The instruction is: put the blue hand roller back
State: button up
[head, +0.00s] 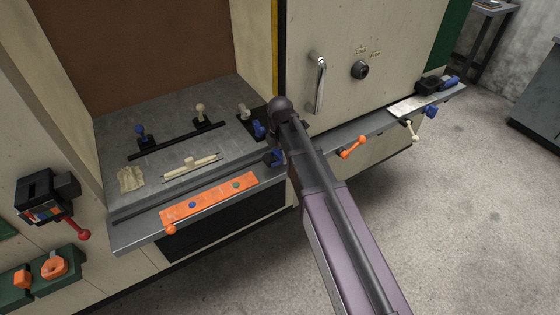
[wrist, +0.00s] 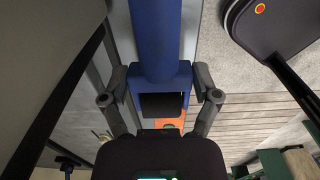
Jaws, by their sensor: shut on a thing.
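A blue piece, which I take to be the blue hand roller (wrist: 157,45), fills the upper middle of the wrist view, with a blue block at its lower end. My gripper (wrist: 160,88) has its two dark fingers shut on the sides of that block. In the head view my arm covers most of the gripper. Small blue parts (head: 276,157) show just left of the arm at the shelf's front edge; I cannot tell whether they belong to the held roller.
An orange handle (head: 352,147) and a cream handle (head: 411,130) stick out farther right.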

jog(key=shift+s+f+b, duration=0.15)
jog(key=shift+f+b, duration=0.75)
jog(key=shift+f, duration=0.4)
jog(key=o, duration=1.1)
jog(key=shift+c, duration=0.2)
jog(key=shift+f, duration=0.15)
notch_tip(320, 180, up, 14)
jog(key=p, duration=1.3)
jog(key=shift+a, duration=0.15)
jog(key=shift+f, duration=0.1)
